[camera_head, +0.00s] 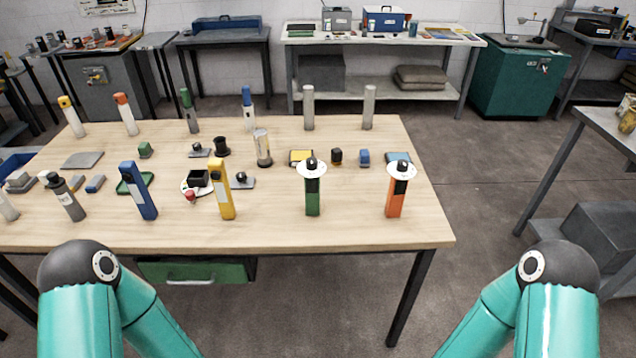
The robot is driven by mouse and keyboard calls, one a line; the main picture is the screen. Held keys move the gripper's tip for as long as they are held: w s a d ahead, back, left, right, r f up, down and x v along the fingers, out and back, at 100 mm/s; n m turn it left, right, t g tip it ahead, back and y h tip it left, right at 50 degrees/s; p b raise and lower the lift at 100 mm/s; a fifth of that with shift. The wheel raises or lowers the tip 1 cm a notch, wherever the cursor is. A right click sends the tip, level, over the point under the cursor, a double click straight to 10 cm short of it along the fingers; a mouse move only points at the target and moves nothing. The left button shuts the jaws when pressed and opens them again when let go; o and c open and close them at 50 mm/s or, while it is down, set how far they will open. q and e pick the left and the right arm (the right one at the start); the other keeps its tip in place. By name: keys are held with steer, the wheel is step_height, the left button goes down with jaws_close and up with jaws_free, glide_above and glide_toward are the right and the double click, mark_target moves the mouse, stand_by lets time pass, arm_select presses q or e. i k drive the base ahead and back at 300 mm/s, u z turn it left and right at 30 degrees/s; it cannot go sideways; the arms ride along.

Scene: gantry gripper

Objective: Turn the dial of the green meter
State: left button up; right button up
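The green meter (312,196) stands upright near the front edge of the wooden table, right of its middle. A white disc with a black dial knob (311,163) sits on its top. Which way the dial points is too small to tell. An orange meter (395,199) with a similar white disc and black knob stands to its right. My two teal arms show at the bottom left and bottom right, apart from the table items. Neither gripper is in view.
The wooden table (270,233) holds several upright posts and small blocks. A yellow device (221,190) and a blue device (138,192) stand left of the green meter. A green drawer (195,271) hangs below.

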mark_target(311, 163)
steer(key=i, duration=0.9)
steer(key=u, duration=0.05)
